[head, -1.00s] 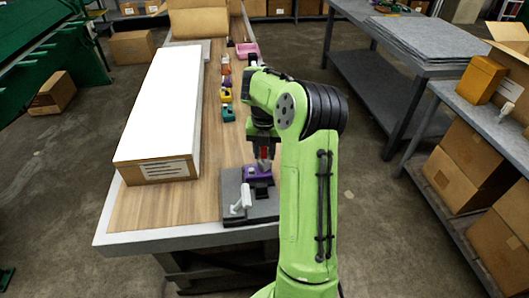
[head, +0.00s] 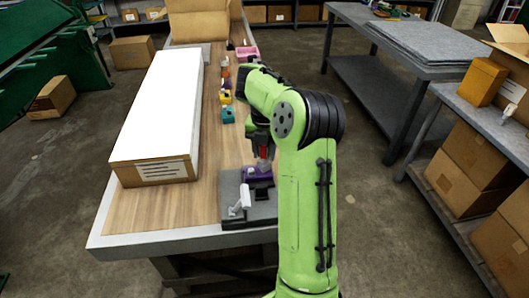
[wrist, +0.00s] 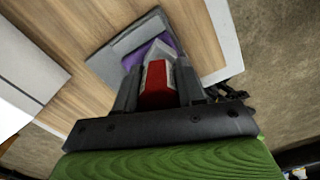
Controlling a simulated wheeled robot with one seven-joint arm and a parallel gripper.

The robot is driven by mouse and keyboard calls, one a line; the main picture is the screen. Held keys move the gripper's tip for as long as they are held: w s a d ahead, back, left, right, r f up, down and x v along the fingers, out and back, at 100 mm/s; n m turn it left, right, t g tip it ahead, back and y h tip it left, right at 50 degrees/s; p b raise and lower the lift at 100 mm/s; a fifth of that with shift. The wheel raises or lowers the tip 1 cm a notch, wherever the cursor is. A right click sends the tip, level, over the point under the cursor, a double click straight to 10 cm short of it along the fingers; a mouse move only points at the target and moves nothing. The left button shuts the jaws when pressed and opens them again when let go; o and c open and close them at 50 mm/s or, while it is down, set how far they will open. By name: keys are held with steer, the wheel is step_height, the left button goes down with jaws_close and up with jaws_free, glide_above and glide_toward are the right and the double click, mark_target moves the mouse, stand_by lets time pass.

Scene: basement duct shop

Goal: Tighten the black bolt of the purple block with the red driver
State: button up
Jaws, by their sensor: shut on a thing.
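My gripper (wrist: 158,92) is shut on the red driver (wrist: 158,80), whose red handle sits between the two fingers in the wrist view. In the head view the driver (head: 263,152) points down over the purple block (head: 254,173). The purple block also shows in the wrist view (wrist: 146,50), partly hidden behind the driver and fingers. It sits on a dark grey fixture plate (head: 232,213) with a white lever clamp (head: 241,200). The black bolt is hidden, and I cannot tell whether the driver tip touches it.
A long white-topped box (head: 158,110) lies along the left of the wooden bench (head: 180,212). Small yellow (head: 225,97) and teal (head: 228,115) blocks and a pink tray (head: 247,52) stand farther back. Bare wood lies left of the fixture.

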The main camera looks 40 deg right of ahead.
steer(key=shift+m+b, duration=1.5)
steer(key=shift+b, duration=0.2)
steer(key=shift+m+b, duration=0.3)
steer(key=shift+m, duration=1.4)
steer(key=shift+n+b, duration=0.4)
steer(key=shift+n, duration=0.4)
steer(key=shift+r+p, duration=2.45)
steer(key=shift+r, duration=0.15)
steer(key=shift+f, duration=0.15)
